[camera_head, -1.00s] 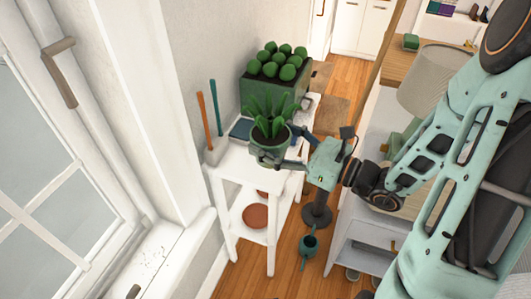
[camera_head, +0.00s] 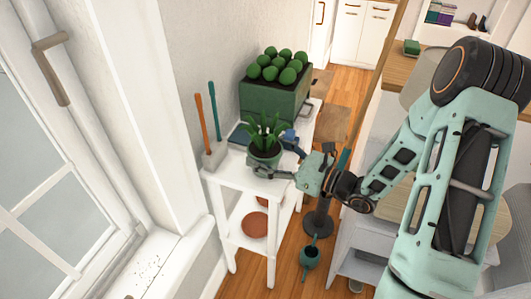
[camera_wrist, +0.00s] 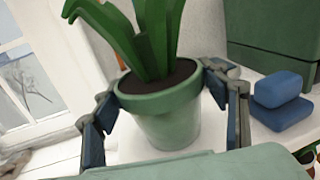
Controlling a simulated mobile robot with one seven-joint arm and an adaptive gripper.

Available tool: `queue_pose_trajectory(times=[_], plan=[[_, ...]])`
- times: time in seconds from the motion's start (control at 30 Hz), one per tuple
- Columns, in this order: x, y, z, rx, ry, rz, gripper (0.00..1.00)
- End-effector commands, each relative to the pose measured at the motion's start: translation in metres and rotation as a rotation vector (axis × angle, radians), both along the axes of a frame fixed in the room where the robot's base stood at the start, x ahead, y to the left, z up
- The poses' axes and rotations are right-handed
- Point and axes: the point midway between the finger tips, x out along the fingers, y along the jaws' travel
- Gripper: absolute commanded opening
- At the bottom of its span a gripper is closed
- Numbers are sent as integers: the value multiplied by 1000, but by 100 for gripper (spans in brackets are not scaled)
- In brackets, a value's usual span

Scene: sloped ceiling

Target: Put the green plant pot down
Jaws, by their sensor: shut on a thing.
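The green plant pot (camera_head: 264,159) holds a spiky-leaved plant and stands upright at the front of the white shelf table's top (camera_head: 228,179). My gripper (camera_head: 273,157) is shut on the pot, reaching in from the right. In the wrist view the pot (camera_wrist: 165,118) sits between the two fingers, one on each side near its rim. White tabletop shows right behind and below the pot. Its base is partly hidden by my gripper, so I cannot tell whether it touches the top.
A large green planter (camera_head: 272,101) with round plants stands behind. Two long-handled tools (camera_head: 209,118) lean at the left. Blue blocks (camera_wrist: 280,100) lie to the pot's right. A terracotta saucer (camera_head: 254,225) is on the lower shelf; a watering can (camera_head: 309,257) is on the floor.

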Motion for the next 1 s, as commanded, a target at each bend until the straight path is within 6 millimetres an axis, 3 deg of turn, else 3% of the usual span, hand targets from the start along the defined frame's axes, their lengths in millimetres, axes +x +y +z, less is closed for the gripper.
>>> queue_pose_trajectory(times=[0.27, 0.3, 0.43, 0.8, 1.0], plan=[[0, 0, 0, 3, -4, 1, 20], [0, 0, -2, 0, -1, 0, 68], [0, 0, -1, 0, -1, 0, 82], [0, 0, 3, 0, -1, 0, 85], [-14, -27, 3, 0, 0, -6, 85]])
